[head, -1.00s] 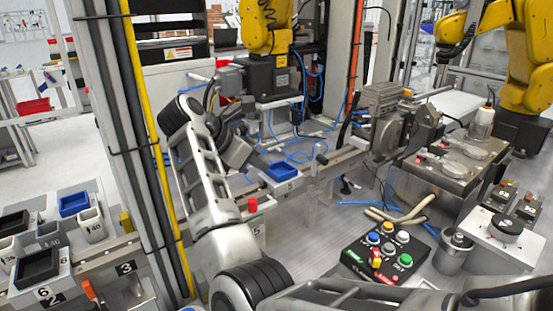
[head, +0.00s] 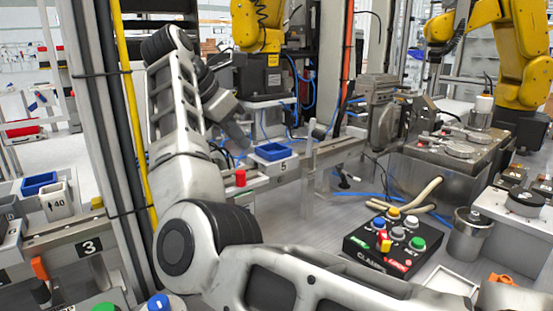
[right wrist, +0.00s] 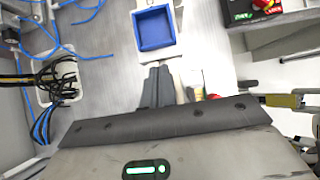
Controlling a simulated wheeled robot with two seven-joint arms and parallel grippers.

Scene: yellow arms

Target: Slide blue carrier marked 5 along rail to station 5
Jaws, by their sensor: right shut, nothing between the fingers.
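The blue carrier (head: 272,152) is an open blue tray on a pale block marked 5, seated on the metal rail (head: 318,158) in the middle of the head view. In the right wrist view the blue tray (right wrist: 154,29) shows at the top centre, and it looks empty. My right gripper (head: 241,136) is just left of the carrier in the head view. Its fingers (right wrist: 160,72) are shut and empty, pointing at the tray's near side. Whether they touch the carrier I cannot tell. My left gripper is not in view.
A red knob (head: 240,178) stands left of the carrier by the rail. Another blue tray (head: 40,183) and a bin marked 40 (head: 54,205) are at the far left.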

